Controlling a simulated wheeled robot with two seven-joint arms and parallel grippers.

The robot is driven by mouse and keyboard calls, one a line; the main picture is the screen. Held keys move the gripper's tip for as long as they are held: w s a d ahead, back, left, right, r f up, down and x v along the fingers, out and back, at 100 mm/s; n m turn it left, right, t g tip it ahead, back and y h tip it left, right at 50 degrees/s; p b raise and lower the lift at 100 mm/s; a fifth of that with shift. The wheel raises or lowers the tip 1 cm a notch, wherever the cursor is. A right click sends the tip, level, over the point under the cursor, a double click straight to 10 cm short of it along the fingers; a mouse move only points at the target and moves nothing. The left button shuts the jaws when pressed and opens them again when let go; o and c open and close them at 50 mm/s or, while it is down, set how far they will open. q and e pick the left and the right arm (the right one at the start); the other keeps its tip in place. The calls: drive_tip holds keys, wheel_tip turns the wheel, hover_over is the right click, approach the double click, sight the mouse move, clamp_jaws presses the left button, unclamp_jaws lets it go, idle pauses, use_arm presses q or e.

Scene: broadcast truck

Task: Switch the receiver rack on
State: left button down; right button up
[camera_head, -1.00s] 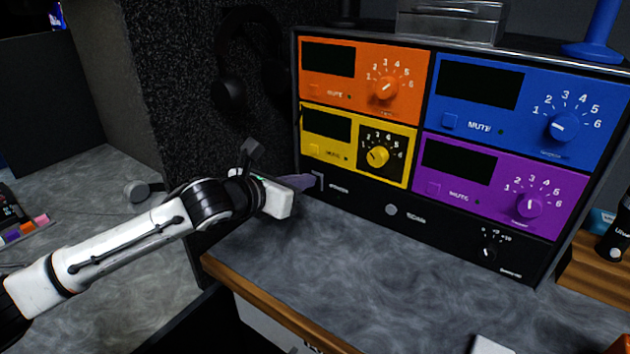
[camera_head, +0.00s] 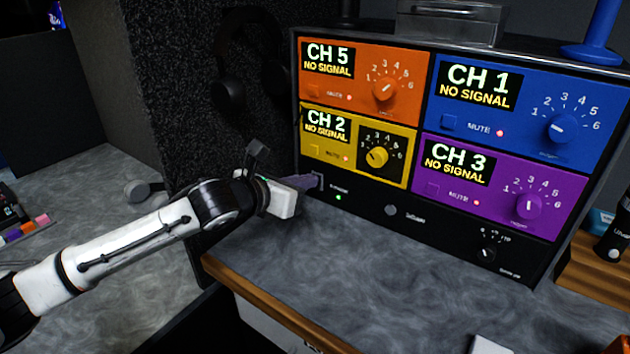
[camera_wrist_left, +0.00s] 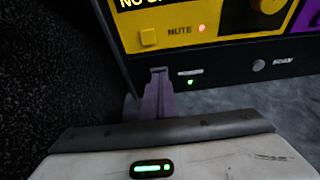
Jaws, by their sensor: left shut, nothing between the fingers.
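The receiver rack (camera_head: 367,204) stands on the desk with orange (camera_head: 400,67), blue (camera_head: 530,79), yellow (camera_head: 398,172) and purple (camera_head: 512,165) modules. All four displays are lit and read CH 5, CH 1, CH 2 and CH 3, each with NO SIGNAL. Red lights glow beside the MUTE buttons. A green light (camera_head: 338,197) glows on the black lower strip; it also shows in the left wrist view (camera_wrist_left: 190,82). My left gripper (camera_head: 316,181) is shut and empty, its tips at the power switch at the strip's left end. The tips mostly hide the switch. My right gripper is out of view.
Headphones (camera_head: 229,94) hang on the dark foam wall left of the rack. A clear box (camera_head: 450,22) and a blue stand (camera_head: 598,50) are on top. A wooden holder (camera_head: 590,265) stands at right. The desktop before the rack is mostly clear.

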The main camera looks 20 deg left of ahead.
use_arm(q)
drive_tip(key=shift+r+p+v, duration=0.2)
drive_tip(key=shift+p+v, duration=0.65)
drive_tip(key=shift+v, duration=0.3)
drive_tip(key=p+v, duration=0.2)
drive_tip(key=v, duration=0.2)
drive_tip(key=shift+s+a+p, duration=0.1)
drive_tip(key=shift+s+p, duration=0.1)
drive_tip(key=shift+p, duration=0.1)
